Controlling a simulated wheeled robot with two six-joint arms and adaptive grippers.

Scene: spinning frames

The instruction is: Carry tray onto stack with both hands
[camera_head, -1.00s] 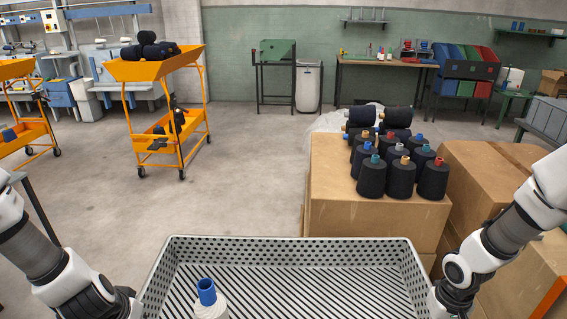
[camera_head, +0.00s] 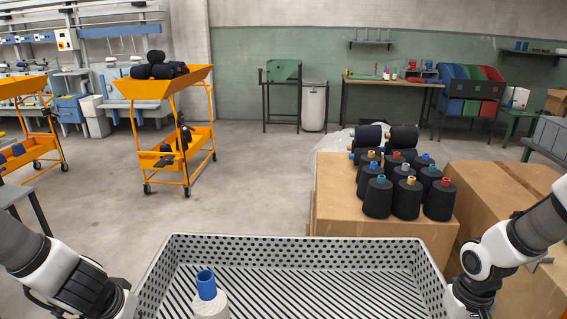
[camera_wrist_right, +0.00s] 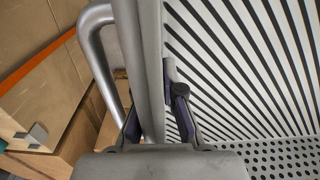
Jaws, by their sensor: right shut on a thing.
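A grey perforated tray (camera_head: 290,239) with a slatted floor fills the bottom middle of the head view, its near side cut off. A white cone with a blue tube (camera_head: 208,296) stands inside it at the left. My right gripper (camera_head: 465,300) is at the tray's right side. In the right wrist view its fingers (camera_wrist_right: 157,112) straddle the tray's side rim (camera_wrist_right: 152,60), shut on it. My left gripper (camera_head: 125,303) is at the tray's left side, and its fingertips are hidden at the picture's lower edge.
Cardboard boxes (camera_head: 385,226) bearing several black cones (camera_head: 408,200) stand beyond the tray at the right; more boxes (camera_head: 495,195) are beside them. An orange trolley (camera_head: 190,137) stands at back left. Bare floor (camera_head: 255,190) lies between trolley and boxes.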

